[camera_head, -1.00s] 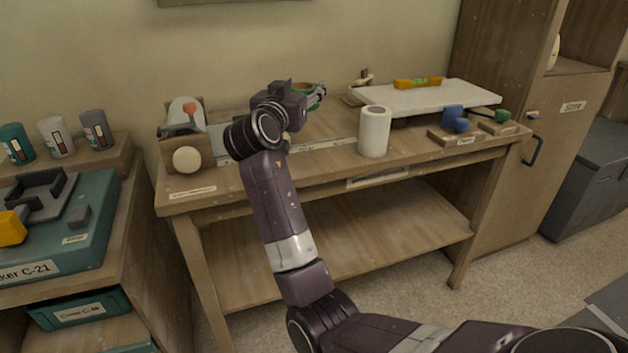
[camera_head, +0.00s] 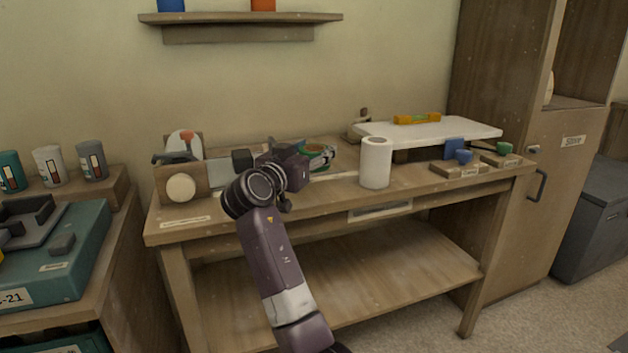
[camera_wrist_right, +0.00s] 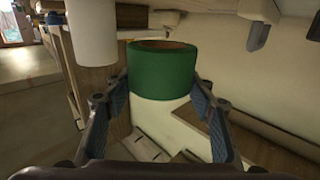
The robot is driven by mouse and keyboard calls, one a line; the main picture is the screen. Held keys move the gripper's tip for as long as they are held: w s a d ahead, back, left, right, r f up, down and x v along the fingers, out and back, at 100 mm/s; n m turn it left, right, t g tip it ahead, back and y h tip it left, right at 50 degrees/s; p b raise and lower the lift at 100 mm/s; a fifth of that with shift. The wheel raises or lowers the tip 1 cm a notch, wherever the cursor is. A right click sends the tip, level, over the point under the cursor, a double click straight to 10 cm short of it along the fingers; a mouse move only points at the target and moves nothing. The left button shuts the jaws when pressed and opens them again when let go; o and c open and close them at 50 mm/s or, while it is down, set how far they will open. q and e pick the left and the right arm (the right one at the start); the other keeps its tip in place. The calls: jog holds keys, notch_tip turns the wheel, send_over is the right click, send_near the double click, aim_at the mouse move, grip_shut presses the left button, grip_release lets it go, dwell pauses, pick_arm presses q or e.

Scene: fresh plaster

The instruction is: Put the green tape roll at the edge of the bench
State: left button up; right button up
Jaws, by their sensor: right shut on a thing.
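The green tape roll (camera_head: 313,147), with a brown core, is at the tip of my right gripper (camera_head: 321,157), above the back middle of the wooden bench (camera_head: 230,223). In the right wrist view, the green tape roll (camera_wrist_right: 163,72) sits between the two finger pads of my right gripper (camera_wrist_right: 161,92), which is shut on it. The gripper partly hides the roll in the head view, and I cannot tell whether its underside touches the bench. My left gripper is not in view.
A white paper roll (camera_head: 375,163) stands just right of the gripper. A tape dispenser-like device (camera_head: 182,186) stands at the bench's left end. The bench's front strip looks mostly clear.

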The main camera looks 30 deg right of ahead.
notch_tip(320, 180, down, 6)
jog(key=shift+f+b, duration=0.25)
jog(key=shift+b, duration=0.2)
jog(key=o, duration=1.2)
jog(key=shift+c, duration=0.2)
jog(key=shift+r, duration=0.1)
jog(key=v, duration=1.2)
jog(key=shift+p, duration=0.3)
